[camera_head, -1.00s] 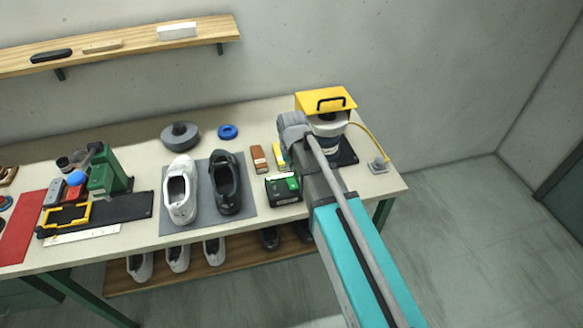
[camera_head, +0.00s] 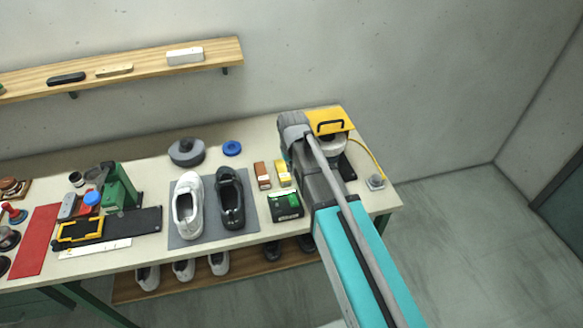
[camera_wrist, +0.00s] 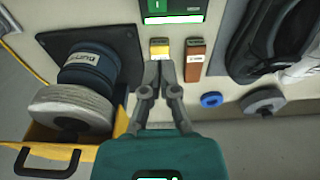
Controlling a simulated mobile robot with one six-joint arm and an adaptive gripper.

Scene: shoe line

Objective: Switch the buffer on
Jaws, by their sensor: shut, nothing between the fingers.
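The buffer is a dark blue drum (camera_wrist: 85,70) with a pale wheel (camera_wrist: 68,108) under a yellow hood (camera_wrist: 28,152), at the left in the wrist view. In the head view its yellow hood (camera_head: 329,120) is at the bench's right end, partly behind my arm. A dark green box (camera_head: 286,206) with a bright green control is at the front edge of the bench. In the wrist view its green part marked "I" (camera_wrist: 157,6) is at the top, cut off by the frame. My gripper (camera_wrist: 158,72) is shut and empty, its tips just below a yellow carton (camera_wrist: 159,47) in the picture.
A brown carton (camera_wrist: 195,58) stands beside the yellow one. A black shoe (camera_head: 230,198) and a white shoe (camera_head: 187,208) lie on a grey mat (camera_head: 252,216). A blue ring (camera_head: 232,148) and grey disc (camera_head: 187,152) lie behind. A yellow cable runs to a socket (camera_head: 376,182).

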